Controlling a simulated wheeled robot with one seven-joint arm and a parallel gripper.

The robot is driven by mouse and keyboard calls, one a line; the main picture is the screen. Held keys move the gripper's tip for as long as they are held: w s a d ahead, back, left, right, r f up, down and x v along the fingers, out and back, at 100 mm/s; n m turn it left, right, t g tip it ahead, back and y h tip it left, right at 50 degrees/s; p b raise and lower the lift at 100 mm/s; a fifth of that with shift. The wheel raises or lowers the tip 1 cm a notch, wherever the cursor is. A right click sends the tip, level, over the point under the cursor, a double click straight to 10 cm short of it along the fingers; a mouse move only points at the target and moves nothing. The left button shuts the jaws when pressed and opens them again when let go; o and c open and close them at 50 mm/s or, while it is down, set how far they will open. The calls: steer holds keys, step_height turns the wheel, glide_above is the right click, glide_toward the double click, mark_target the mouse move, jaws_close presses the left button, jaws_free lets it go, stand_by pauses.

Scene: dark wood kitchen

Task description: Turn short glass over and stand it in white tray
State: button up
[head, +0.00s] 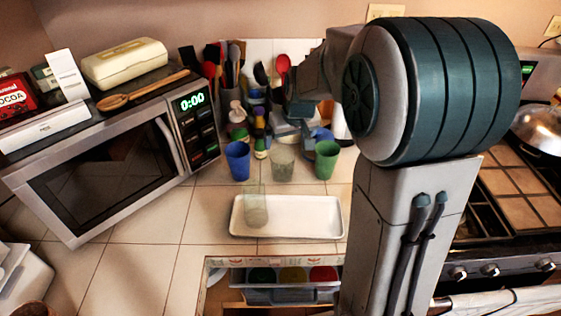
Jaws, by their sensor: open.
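The white tray (310,230) lies on the tiled counter in front of the cups. A clear greenish glass (256,206) stands upright in the tray's left part; I cannot tell which end is its mouth. Another clear glass (282,164), which looks shorter, stands behind the tray between a blue cup and a green cup. My gripper (292,133) is open, just behind and above this second glass in the picture. Its fingertips are small and partly lost among the things behind, and I cannot tell whether they touch the glass.
The blue cup (237,161) and green cup (327,160) stand close on either side. Utensils and bottles (240,120) crowd the back. A microwave (115,150) stands left, a stove (510,200) right. Below the tray, an open drawer (285,290) shows coloured round items. The tray's right part is clear.

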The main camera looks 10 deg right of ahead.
glide_toward(282, 158)
step_height(282, 158, down, 2)
steer(key=s, duration=0.1)
steer(key=shift+a+p+x, duration=0.2)
steer(key=shift+p+x, duration=0.45)
steer(key=shift+x, duration=0.7)
steer(key=shift+a+p+x, duration=0.25)
steer(key=shift+p+x, duration=0.4)
steer(key=shift+x, duration=0.65)
steer(key=shift+w, duration=0.15)
steer(key=c, duration=1.2)
